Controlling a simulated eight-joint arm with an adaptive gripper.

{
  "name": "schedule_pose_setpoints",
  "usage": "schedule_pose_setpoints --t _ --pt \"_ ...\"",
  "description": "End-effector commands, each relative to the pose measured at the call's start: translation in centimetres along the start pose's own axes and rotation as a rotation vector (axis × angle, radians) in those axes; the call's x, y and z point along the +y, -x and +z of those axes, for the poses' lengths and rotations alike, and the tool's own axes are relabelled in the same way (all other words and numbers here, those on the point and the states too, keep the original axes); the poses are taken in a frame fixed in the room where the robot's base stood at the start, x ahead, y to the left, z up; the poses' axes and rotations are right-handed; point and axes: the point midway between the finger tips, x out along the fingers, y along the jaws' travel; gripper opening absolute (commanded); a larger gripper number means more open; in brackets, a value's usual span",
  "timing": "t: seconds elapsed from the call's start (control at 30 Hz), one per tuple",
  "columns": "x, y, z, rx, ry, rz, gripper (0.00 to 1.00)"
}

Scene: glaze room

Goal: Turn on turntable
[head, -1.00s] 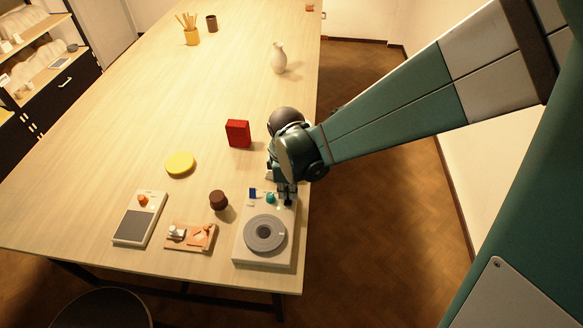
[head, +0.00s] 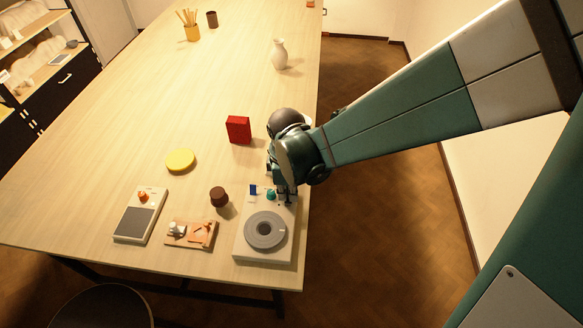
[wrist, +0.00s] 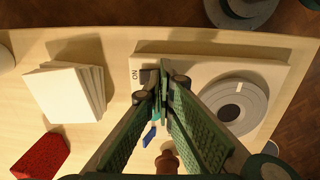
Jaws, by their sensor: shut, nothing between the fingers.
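The turntable (head: 244,240) is a white box with a grey round platter (head: 265,230) at the near right corner of the table. A blue piece (head: 253,190) and a teal knob (head: 271,195) stand at its far edge. In the wrist view an "ON" label (wrist: 135,74) lies beside a dark square (wrist: 148,75), possibly a switch, partly hidden by the fingertips. My gripper (head: 287,193) is shut and empty, pointing down over the far right corner of the turntable. In the wrist view its fingertips (wrist: 162,84) are close to the dark square; I cannot tell whether they touch.
A brown jar (head: 218,196), an orange tray (head: 205,240) and a grey-topped scale (head: 136,223) stand left of the turntable. A red box (head: 238,129) and yellow disc (head: 180,160) lie beyond. A white stack (wrist: 62,92) is near my gripper. The table's right edge is close.

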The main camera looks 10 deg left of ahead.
Motion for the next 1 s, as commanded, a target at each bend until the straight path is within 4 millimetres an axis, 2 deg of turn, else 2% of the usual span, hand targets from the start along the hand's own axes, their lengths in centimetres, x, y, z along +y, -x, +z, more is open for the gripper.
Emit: schedule_pose_setpoints --t 0.27,0.47,1.0 --pt "0.1 0.2 0.0 0.000 0.000 0.001 0.00" --pt "0.0 1.2 0.0 0.000 0.000 0.001 0.00" --pt "-0.6 7.0 0.0 0.000 0.000 0.000 0.00"
